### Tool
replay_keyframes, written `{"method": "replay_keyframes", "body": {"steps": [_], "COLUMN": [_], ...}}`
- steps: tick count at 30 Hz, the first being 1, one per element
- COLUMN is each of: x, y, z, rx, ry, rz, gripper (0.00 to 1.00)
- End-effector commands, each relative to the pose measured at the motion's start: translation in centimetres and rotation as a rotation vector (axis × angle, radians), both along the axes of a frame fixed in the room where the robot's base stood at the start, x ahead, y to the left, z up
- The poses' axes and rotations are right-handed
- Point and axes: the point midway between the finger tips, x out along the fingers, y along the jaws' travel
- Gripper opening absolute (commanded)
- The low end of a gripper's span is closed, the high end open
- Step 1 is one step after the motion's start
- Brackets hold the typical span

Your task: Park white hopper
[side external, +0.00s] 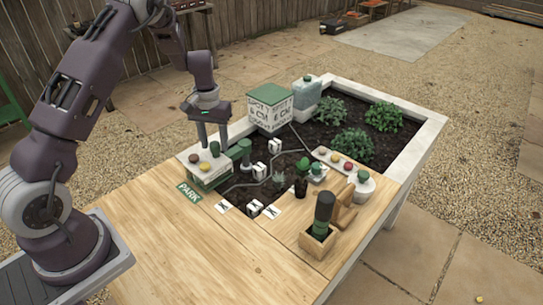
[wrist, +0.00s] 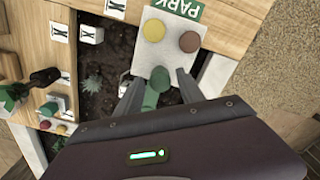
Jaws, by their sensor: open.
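My gripper (side external: 213,147) is open, pointing down over the block's rear part. I cannot tell whether the fingers touch anything.
Several small white marked blocks (side external: 260,171) stand along a line in the soil. A white box with a green lid (side external: 270,108) and a jug (side external: 306,98) stand behind. A wooden holder with a dark-handled tool (side external: 320,222) is at front right. The left tabletop (side external: 175,250) is clear.

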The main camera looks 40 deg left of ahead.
Motion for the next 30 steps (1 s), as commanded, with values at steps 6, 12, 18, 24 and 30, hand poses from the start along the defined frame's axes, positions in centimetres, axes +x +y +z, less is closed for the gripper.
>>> {"method": "replay_keyframes", "body": {"steps": [6, 12, 18, 24, 30], "x": [0.1, 0.1, 0.0, 0.0, -0.8], "y": [0.0, 0.0, 0.0, 0.0, -2.9], "z": [2.5, 5.1, 6.9, 7.0, 11.5], "rx": [0.001, 0.002, 0.001, 0.000, -0.020], "ry": [-0.003, -0.003, -0.002, -0.001, -0.061], "rz": [-0.001, -0.001, -0.001, -0.001, -0.033], "gripper": [0.45, 0.45, 0.45, 0.45, 0.45]}}
